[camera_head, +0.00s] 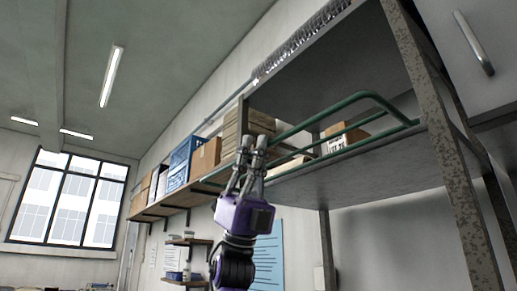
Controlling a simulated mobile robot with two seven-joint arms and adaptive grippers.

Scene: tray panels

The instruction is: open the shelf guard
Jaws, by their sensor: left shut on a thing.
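The shelf guard (330,111) is a green tube frame along the front of a grey metal shelf (370,180), at the upper middle of the head view. Its rounded corner and the tube running back to the shelf show at the right. My left gripper (251,148), purple with grey fingers, reaches up from below and is shut on the guard near its left end. The fingers hide the part of the tube between them. My right gripper is not in view.
Cardboard boxes (345,138) sit on the shelf behind the guard. A wooden wall shelf (170,203) with boxes and a blue crate (181,163) runs to the left. A metal post (447,150) stands at the right. Open air lies left of my gripper.

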